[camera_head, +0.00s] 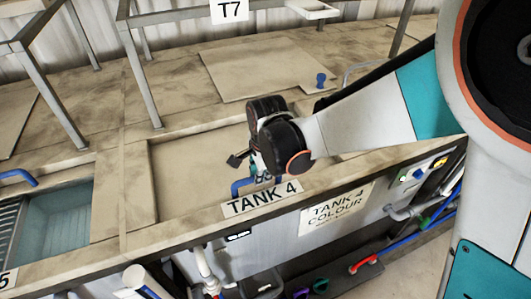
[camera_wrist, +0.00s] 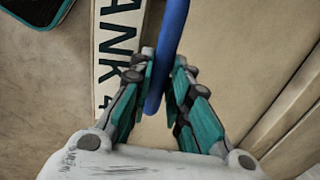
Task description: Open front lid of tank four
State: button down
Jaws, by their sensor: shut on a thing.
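The front lid of tank four (camera_head: 190,180) is a stained beige panel lying flat in the tank top, with its right part hidden behind my arm. Its blue handle (camera_head: 238,188) is near the front edge, just behind the white "TANK 4" label (camera_head: 261,199). My gripper (camera_head: 258,178) is at this handle, partly hidden by my wrist in the head view. In the wrist view, the blue handle (camera_wrist: 170,40) runs between my two teal and grey fingers (camera_wrist: 163,78), which are closed on it. The label (camera_wrist: 108,60) lies beside them.
An open tank (camera_head: 50,225) with bluish liquid is at the left. Behind are another flat lid (camera_head: 255,70) with a blue knob (camera_head: 320,80) and grey metal frames (camera_head: 140,70). Pipes and valves (camera_head: 365,263) run along the front below the rim.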

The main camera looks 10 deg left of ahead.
jog(key=w+a, duration=0.5)
jog(key=w, duration=0.4)
jog(key=w+a+b, duration=0.1)
jog(key=w+a, duration=0.5)
jog(key=w, duration=0.2)
jog(key=w+a, duration=0.5)
jog(key=w, duration=0.4)
jog(key=shift+w+a, duration=0.2)
jog(key=shift+w, duration=0.15)
jog(key=c, duration=1.5)
grip_release()
jog(key=shift+r, duration=0.1)
jog(key=r, duration=0.4)
jog(key=s+r, duration=0.1)
jog(key=r, duration=0.2)
jog(key=s+d+r, duration=0.1)
jog(key=r, duration=0.3)
jog(key=shift+d+r, duration=0.1)
jog(key=shift+r, duration=0.2)
